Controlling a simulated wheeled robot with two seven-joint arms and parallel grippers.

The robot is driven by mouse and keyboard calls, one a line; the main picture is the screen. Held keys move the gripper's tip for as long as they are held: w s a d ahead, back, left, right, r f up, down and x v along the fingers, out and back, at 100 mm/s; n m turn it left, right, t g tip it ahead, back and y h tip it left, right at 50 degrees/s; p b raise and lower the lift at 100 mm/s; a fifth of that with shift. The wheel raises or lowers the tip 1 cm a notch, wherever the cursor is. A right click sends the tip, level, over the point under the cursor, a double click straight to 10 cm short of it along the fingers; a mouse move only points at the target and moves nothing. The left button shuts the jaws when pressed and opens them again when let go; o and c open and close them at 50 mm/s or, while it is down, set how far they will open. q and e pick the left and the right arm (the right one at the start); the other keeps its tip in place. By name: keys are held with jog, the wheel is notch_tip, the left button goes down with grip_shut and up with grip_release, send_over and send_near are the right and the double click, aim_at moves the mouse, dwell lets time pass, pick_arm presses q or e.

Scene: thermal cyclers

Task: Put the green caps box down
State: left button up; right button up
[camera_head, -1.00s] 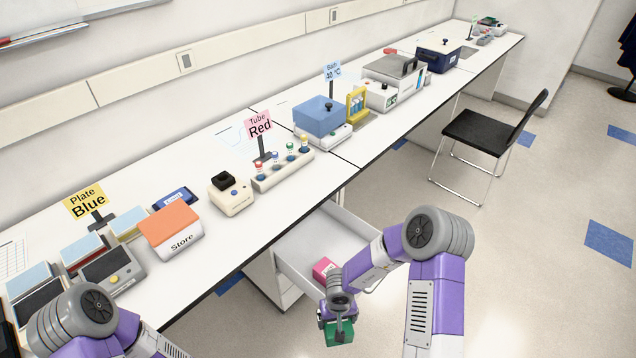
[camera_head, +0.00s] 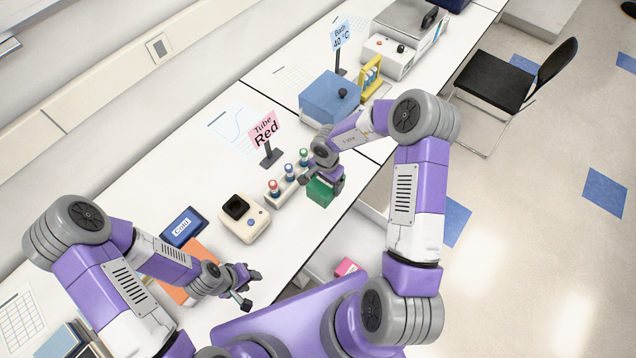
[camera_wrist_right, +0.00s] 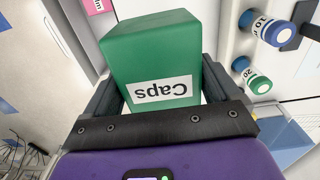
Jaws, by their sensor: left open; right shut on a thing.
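The green caps box (camera_head: 320,191) is at the front edge of the bench (camera_head: 340,212), just in front of the tube rack, in the head view. My right gripper (camera_head: 325,176) is shut on it. In the right wrist view the box (camera_wrist_right: 155,55) sits between the two fingers, its "Caps" label upside down. I cannot tell whether the box touches the bench top. My left gripper (camera_head: 249,286) is open and empty, near the bench's front edge beside the orange box.
A cream device (camera_head: 243,218) is to the left and a blue-lidded bath (camera_head: 329,97) behind. A pink box (camera_head: 346,267) lies in the open drawer below.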

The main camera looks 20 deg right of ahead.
pick_arm(q)
jog(key=shift+s+f+b, duration=0.25)
jog(key=shift+f+b, duration=0.2)
jog(key=shift+b, duration=0.05)
pick_arm(e)
jog(key=f, duration=0.5)
jog(key=shift+s+f, duration=0.25)
pick_arm(q)
jog(key=shift+w+f, duration=0.1)
jog(key=shift+f, duration=0.15)
pick_arm(e)
jog(key=shift+w+f, duration=0.15)
jog(key=shift+f, duration=1.9)
pick_arm(q)
jog(key=shift+b, duration=0.3)
pick_arm(e)
jog(key=shift+f, duration=0.15)
jog(key=o, duration=0.9)
